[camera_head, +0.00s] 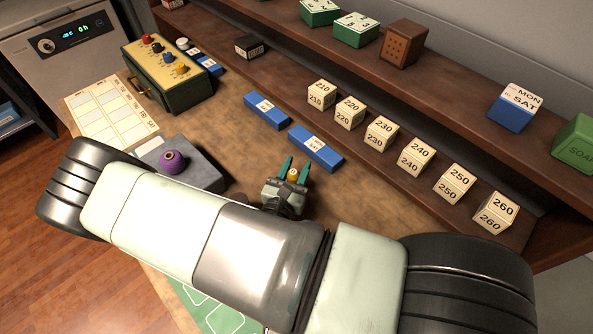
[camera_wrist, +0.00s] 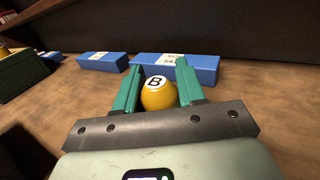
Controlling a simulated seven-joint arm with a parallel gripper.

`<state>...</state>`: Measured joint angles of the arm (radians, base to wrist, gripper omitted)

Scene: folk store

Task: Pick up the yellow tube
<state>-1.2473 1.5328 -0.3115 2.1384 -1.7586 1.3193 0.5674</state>
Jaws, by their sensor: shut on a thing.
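The yellow tube (camera_head: 293,175) is between the two teal fingers of my gripper (camera_head: 295,171). In the wrist view the yellow tube (camera_wrist: 159,96) shows a rounded yellow side and a white top marked with a black B. The fingers of my gripper (camera_wrist: 157,88) stand on either side of it, shut on it. Its lower part is hidden by the gripper body. I cannot tell whether it touches the table.
Two blue boxes (camera_head: 316,148) (camera_head: 267,110) lie just beyond my gripper. Several numbered cream cubes (camera_head: 382,133) line the shelf's lower ledge. A grey block (camera_head: 197,172) with a purple spool (camera_head: 173,161) is left. A green case (camera_head: 168,76) with colored knobs stands farther back.

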